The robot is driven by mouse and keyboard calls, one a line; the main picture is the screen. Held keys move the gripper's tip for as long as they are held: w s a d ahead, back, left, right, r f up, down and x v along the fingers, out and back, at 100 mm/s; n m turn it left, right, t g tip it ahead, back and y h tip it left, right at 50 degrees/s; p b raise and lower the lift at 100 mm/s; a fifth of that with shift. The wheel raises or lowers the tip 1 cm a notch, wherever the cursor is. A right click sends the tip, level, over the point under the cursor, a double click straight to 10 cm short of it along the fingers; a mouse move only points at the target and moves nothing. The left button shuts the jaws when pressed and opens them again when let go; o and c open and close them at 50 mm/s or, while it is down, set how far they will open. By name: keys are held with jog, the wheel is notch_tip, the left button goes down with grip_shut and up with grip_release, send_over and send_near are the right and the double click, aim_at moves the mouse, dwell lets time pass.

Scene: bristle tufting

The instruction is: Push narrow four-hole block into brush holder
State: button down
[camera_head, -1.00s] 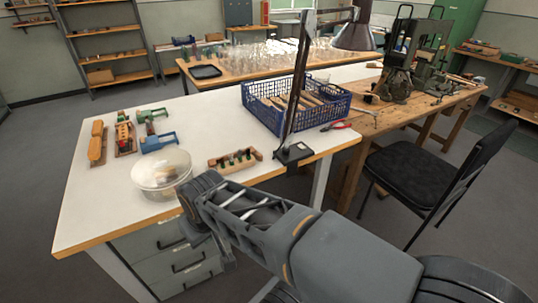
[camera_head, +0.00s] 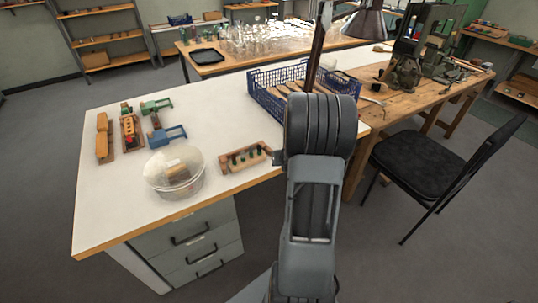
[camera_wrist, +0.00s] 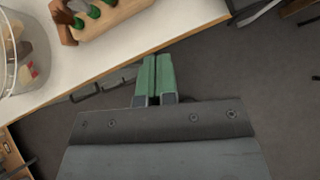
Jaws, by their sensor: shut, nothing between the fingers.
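My gripper (camera_wrist: 157,80) shows in the wrist view with its two green fingers together and nothing between them. The fingertips appear just off the table's front edge, with floor around them. In the head view my arm hides most of the gripper. A wooden rack (camera_head: 236,166) with several green pieces stands near the front edge; it also shows at the top left of the wrist view (camera_wrist: 120,14). A clear round tub (camera_head: 160,186) holds wooden blocks (camera_head: 178,172). I cannot tell which piece is the four-hole block. A wooden fixture with red parts (camera_head: 130,132) may be the brush holder.
A yellow-orange wooden piece (camera_head: 103,137), a blue clamp (camera_head: 167,134) and a green clamp (camera_head: 155,106) stand at the left of the white table (camera_head: 105,215). A blue crate (camera_head: 268,104) is behind my arm. A black chair (camera_head: 415,170) stands at right.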

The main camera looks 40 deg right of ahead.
aim_at(267, 157)
jog(key=w+f+n, duration=0.1)
jog(key=w+f, duration=0.1)
jog(key=w+d+f+n, duration=0.1)
jog(key=w+f, duration=0.1)
jog(key=f, duration=0.1)
jog(key=w+d+f+n+y, duration=0.1)
jog(key=w+f, duration=0.1)
jog(key=f, duration=0.1)
jog(key=shift+f, duration=0.2)
jog(key=w+p, duration=0.2)
jog(key=w, duration=0.1)
jog(key=shift+d, duration=0.2)
jog(key=shift+w+d+f+p, duration=0.15)
jog(key=shift+w+p, duration=0.2)
jog(key=shift+w, duration=0.25)
